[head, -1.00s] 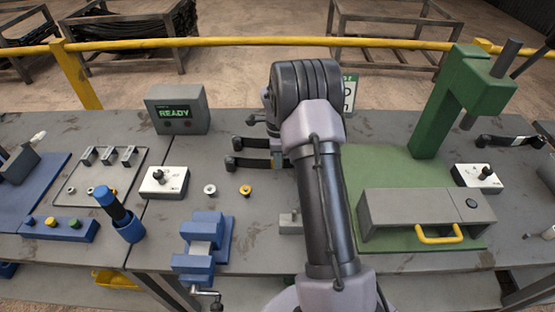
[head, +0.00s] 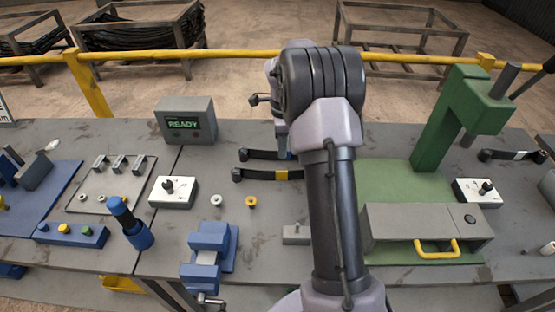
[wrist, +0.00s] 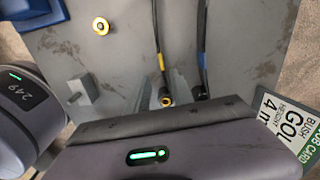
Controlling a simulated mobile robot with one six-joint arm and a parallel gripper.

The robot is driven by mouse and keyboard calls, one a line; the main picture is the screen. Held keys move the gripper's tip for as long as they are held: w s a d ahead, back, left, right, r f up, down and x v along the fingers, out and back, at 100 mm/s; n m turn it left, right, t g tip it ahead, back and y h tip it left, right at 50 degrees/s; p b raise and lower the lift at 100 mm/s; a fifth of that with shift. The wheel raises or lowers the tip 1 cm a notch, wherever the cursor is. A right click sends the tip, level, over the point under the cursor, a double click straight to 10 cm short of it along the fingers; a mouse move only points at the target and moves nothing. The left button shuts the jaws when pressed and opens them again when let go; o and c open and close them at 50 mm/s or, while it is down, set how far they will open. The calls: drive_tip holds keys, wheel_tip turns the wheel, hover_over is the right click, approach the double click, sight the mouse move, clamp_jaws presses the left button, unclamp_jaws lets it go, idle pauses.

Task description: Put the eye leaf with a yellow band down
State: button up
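The eye leaf with a yellow band (head: 256,174) is a dark strip lying on the grey bench, its rolled eye at the left. Its right end is hidden behind my arm. A similar leaf with a blue band (head: 257,154) lies just behind it. In the wrist view the yellow-banded leaf (wrist: 157,40) and the blue-banded leaf (wrist: 205,35) lie side by side. My gripper (wrist: 162,85) is above the yellow-banded leaf, with pale fingers apart on either side of its eye end. The gripper appears open and clear of the leaf. In the head view the fingers are mostly hidden.
A grey block with a post (head: 297,234), a yellow bush (head: 251,202) and a blue vice (head: 211,245) stand nearer the front edge. A READY box (head: 185,120) stands at back left. A green press (head: 445,120) and grey cover (head: 420,222) are right.

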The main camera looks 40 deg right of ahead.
drive_tip(key=s+a+r+n+t, duration=0.2)
drive_tip(key=s+a+r+n, duration=0.4)
drive_tip(key=a+r, duration=0.35)
drive_tip(key=s+a+r+n+t, duration=0.2)
drive_tip(key=s+a+r+n, duration=0.4)
drive_tip(key=a+r, duration=0.4)
drive_tip(key=s+a+f+n+t+y, duration=0.1)
drive_tip(key=s+a+f+n+y, duration=0.1)
drive_tip(key=s+a+n, duration=0.6)
drive_tip(key=s+a, duration=0.2)
drive_tip(key=s, duration=0.4)
drive_tip(key=shift+t, duration=0.4)
wheel_tip(320, 180, down, 5)
drive_tip(key=b, duration=0.5)
